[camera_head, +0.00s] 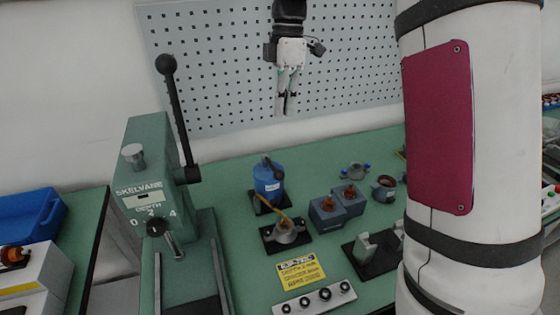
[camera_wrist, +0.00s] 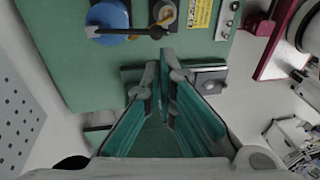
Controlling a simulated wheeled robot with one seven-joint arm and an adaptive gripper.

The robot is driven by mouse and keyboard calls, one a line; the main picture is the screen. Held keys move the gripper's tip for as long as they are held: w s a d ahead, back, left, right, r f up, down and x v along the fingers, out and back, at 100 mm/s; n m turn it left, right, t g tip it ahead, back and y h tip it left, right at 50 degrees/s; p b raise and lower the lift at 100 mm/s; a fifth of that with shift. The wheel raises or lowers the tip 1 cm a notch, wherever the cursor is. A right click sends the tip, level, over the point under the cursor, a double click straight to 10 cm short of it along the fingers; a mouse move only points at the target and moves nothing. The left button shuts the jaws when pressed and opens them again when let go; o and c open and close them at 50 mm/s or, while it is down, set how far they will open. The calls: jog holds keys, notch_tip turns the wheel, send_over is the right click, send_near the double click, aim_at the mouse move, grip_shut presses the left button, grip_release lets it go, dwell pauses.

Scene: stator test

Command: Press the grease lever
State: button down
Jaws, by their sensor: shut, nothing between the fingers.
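The grease can is a blue cylinder (camera_head: 267,186) on a dark base, standing on the green table behind the yellow label. Its dark grease lever (camera_head: 268,162) sits on top. In the wrist view the blue can (camera_wrist: 106,18) is at the top edge, with the dark lever (camera_wrist: 125,31) lying across it towards the right. My gripper (camera_head: 287,104) hangs above and behind the can, before the pegboard, fingers pointing down. It is shut and empty. In the wrist view its fingertips (camera_wrist: 160,65) are apart from the lever, below and right of it in the picture.
A green press (camera_head: 142,180) with a tall black-knobbed handle stands left of the can. A round fixture (camera_head: 286,232) with a yellow spout or tube is just in front. Blue-grey blocks (camera_head: 327,214) stand right. A knob panel (camera_head: 315,299) lies at the front. The pegboard (camera_head: 220,60) is behind.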

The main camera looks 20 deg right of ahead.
aim_at(280, 172)
jog(key=p+x, duration=0.2)
jog(key=x, duration=1.2)
jog(key=shift+d+p, duration=0.1)
jog(key=shift+p, duration=0.25)
jog(key=shift+f, duration=0.1)
jog(key=x, duration=0.3)
jog(key=s+x, duration=0.1)
jog(key=x, duration=0.1)
jog(key=shift+s+d+f, duration=0.1)
jog(key=shift+d+f, duration=0.15)
jog(key=shift+d, duration=0.05)
